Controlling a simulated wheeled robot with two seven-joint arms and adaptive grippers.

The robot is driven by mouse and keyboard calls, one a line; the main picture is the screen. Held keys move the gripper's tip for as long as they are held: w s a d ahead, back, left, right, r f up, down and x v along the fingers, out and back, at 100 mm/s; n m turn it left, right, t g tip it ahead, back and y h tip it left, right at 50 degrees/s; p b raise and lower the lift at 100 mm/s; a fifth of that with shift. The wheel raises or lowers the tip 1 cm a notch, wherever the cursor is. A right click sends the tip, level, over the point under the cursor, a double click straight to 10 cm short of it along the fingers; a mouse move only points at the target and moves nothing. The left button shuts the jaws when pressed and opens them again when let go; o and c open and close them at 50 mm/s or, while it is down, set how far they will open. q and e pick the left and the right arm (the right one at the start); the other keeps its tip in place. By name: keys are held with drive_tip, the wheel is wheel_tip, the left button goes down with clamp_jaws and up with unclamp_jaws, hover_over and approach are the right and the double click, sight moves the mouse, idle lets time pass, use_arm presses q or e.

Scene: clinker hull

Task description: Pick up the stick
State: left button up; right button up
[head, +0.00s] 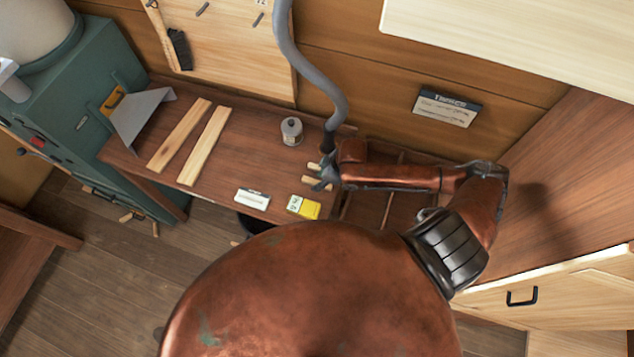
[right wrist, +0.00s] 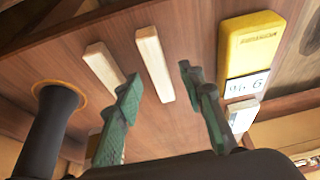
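Two short pale wooden sticks lie on the brown bench beneath my right gripper. In the right wrist view one stick (right wrist: 154,62) lies ahead of the gap between the fingers, and the other stick (right wrist: 103,64) lies to its left. In the head view they show only partly beside the gripper, one stick end (head: 313,167) sticking out to the left. My right gripper (head: 320,183) is over the bench; in the right wrist view its green fingers (right wrist: 158,86) are apart, with nothing held. Whether they touch a stick cannot be told. My left gripper is not in view.
A grey hose (head: 309,70) comes down beside the gripper. A can (head: 291,131) and two long planks (head: 205,146) (head: 180,135) are farther left.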

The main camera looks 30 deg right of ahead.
drive_tip(key=shift+w+a+f, duration=0.1)
drive_tip(key=shift+w+f, duration=0.05)
drive_tip(key=shift+f, duration=0.35)
drive_tip(key=shift+c, duration=0.7)
clamp_jaws()
drive_tip(key=shift+r, duration=0.1)
